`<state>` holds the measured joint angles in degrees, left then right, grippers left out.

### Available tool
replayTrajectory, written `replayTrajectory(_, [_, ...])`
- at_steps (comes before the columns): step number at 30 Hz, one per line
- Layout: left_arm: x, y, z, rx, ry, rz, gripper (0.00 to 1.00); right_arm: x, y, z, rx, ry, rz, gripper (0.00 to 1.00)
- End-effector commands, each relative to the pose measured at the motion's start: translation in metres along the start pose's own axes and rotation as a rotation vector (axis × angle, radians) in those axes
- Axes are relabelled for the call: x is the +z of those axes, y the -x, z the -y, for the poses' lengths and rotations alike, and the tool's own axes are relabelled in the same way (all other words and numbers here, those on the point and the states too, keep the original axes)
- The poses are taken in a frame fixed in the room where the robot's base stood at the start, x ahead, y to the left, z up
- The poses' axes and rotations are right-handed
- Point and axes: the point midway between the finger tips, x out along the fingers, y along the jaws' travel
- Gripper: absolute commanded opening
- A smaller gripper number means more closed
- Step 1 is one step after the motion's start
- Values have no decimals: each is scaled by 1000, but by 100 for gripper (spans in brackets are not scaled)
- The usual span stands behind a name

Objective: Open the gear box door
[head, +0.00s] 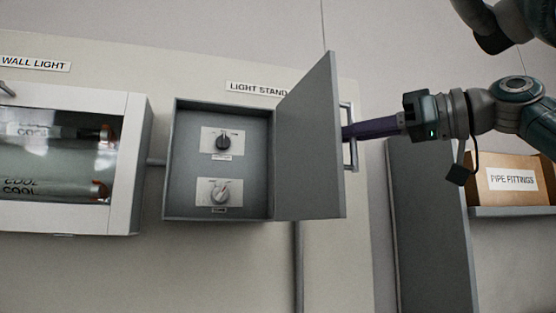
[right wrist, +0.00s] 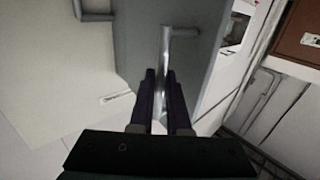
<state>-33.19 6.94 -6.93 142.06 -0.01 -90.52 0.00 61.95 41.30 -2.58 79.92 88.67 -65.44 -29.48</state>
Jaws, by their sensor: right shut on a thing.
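The gear box (head: 218,160) is a grey wall box under the "LIGHT STAND" label. Its door (head: 312,150) stands swung open to the right, and the inside shows two rotary knobs, an upper dark one (head: 223,142) and a lower grey one (head: 220,192). The door's metal bar handle (head: 354,140) is on its outer face near the free edge. My right gripper (head: 350,132) reaches in from the right and is shut on the handle. In the right wrist view the handle (right wrist: 165,60) runs between the two dark fingers (right wrist: 160,92). My left gripper is not in view.
A white-framed case (head: 135,165) with "COOL" cylinders is on the wall to the left. A grey panel (head: 430,230) and a shelf with a "PIPE FITTINGS" box (head: 513,180) are at the right, below my right arm.

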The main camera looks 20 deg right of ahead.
Motion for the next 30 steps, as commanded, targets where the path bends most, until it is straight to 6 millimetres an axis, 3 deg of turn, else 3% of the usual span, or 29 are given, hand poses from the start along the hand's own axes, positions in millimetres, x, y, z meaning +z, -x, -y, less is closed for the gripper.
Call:
replayTrajectory(17, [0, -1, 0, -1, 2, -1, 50, 2, -1, 0, 11, -2, 4, 0])
replayTrajectory(18, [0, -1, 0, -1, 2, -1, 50, 2, -2, 0, 11, -2, 4, 17])
replayTrajectory(24, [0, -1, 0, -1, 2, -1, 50, 1, -1, 0, 11, -2, 2, 39])
replayTrajectory(26, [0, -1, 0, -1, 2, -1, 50, 1, -1, 0, 11, -1, 2, 44])
replayTrajectory(30, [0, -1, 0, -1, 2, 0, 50, 1, -1, 0, 11, -1, 1, 44])
